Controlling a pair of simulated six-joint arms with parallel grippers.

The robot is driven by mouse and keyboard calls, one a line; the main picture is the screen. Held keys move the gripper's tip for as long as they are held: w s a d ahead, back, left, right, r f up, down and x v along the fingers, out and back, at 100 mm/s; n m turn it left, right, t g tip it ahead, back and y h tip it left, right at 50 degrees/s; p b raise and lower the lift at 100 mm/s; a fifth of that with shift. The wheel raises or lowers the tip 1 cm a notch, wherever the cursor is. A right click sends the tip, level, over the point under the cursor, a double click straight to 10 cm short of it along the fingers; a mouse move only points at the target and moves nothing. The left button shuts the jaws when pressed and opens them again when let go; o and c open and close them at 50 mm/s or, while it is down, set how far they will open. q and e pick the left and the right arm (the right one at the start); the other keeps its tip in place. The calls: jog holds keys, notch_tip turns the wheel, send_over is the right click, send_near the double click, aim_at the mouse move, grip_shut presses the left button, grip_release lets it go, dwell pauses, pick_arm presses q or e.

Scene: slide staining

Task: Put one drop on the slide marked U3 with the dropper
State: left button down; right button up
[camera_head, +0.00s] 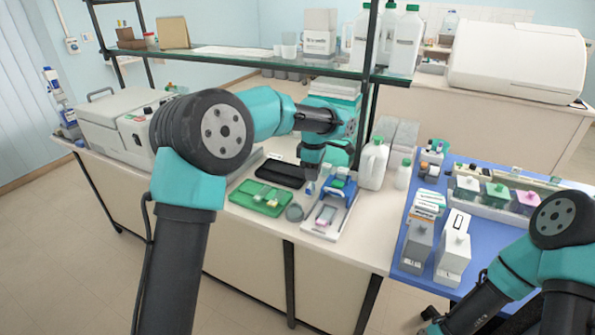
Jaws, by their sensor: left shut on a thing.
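My left gripper (312,175) points down over the bench and is shut on a small pale thing, seemingly the dropper (311,188); its tip is hard to make out. It is above and between a green tray (244,203) and a white tray (318,231). The green tray holds small pale slides (266,195). A slide with a pinkish patch (326,214) lies on the white tray. No marking is readable, so I cannot tell which slide is U3.
A grey round cup (295,212) stands between the trays. A blue rack (347,190) is just right of the gripper, with white bottles (372,164) beyond. A black tray (283,173) lies behind. A glass shelf (270,63) spans above. A blue mat (408,260) with boxes is at right.

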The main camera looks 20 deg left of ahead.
pick_arm(q)
jog(key=d, duration=0.5)
jog(key=shift+d+r, duration=0.15)
jog(key=shift+d, duration=0.05)
jog(key=shift+f, duration=3)
jog(key=shift+f, duration=0.5)
notch_tip(320, 180, up, 7)
dwell(1.0)
dwell(0.5)
